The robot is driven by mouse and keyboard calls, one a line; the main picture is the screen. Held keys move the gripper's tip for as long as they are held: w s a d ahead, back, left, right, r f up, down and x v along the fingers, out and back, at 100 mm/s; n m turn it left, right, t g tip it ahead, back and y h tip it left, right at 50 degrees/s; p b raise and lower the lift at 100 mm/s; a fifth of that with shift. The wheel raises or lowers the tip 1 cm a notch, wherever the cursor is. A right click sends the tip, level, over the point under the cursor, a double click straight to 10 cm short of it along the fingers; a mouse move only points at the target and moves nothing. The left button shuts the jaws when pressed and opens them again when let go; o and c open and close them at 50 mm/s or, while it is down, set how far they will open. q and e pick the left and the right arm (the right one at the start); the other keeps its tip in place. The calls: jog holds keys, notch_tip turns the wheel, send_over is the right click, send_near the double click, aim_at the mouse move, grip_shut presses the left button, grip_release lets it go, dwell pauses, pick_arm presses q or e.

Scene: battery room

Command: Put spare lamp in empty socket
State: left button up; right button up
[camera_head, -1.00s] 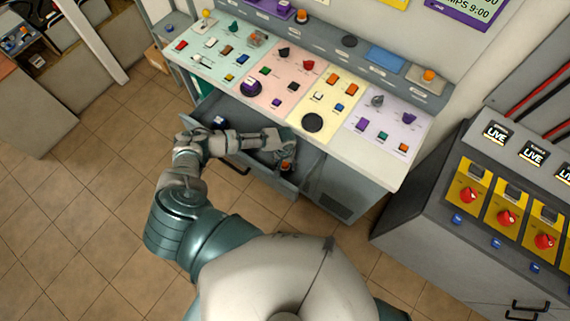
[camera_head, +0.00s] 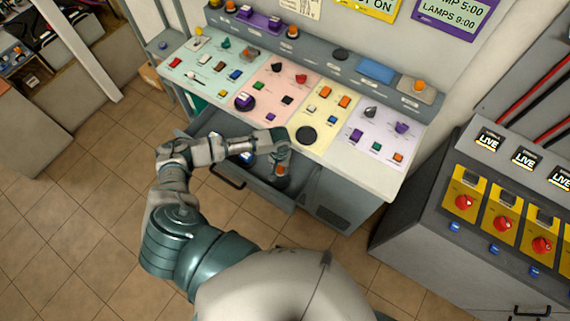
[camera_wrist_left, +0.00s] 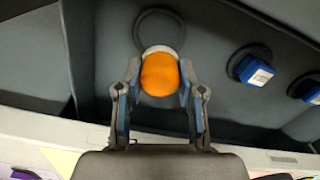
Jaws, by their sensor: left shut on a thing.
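The spare lamp (camera_wrist_left: 160,74) has an orange dome and a pale collar. My left gripper (camera_wrist_left: 158,86) is shut on it in the wrist view, one finger on each side. In the head view the lamp (camera_head: 280,170) is a small orange spot below my left gripper (camera_head: 279,160), at the open drawer (camera_head: 262,187). I cannot tell whether it touches the drawer floor. A dark round spot (camera_head: 341,54) on the console's back ledge, between orange lamps, looks like the empty socket. My right gripper is not in view.
The console top (camera_head: 370,170) carries many coloured switches and a black disc (camera_head: 307,136). Lit orange lamps (camera_head: 292,32) stand on the ledge. Blue-capped items (camera_wrist_left: 250,70) lie in the drawer. A grey cabinet (camera_head: 420,215) with red knobs stands at right.

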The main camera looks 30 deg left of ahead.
pick_arm(q)
jog(key=shift+r, duration=0.75)
jog(key=shift+r+p, duration=0.5)
jog(key=shift+r, duration=0.05)
notch_tip(320, 180, up, 6)
jog(key=p, duration=0.4)
jog(key=shift+w+r, duration=0.1)
jog(key=shift+r, duration=0.1)
jog(key=w+d+r+m+b, duration=0.2)
jog(key=w+d+r+b, duration=0.2)
jog(key=r+b, duration=0.5)
jog(key=d, duration=0.2)
jog(key=shift+d, duration=0.35)
jog(key=shift+w+a+r, duration=0.15)
jog(key=shift+a, duration=0.05)
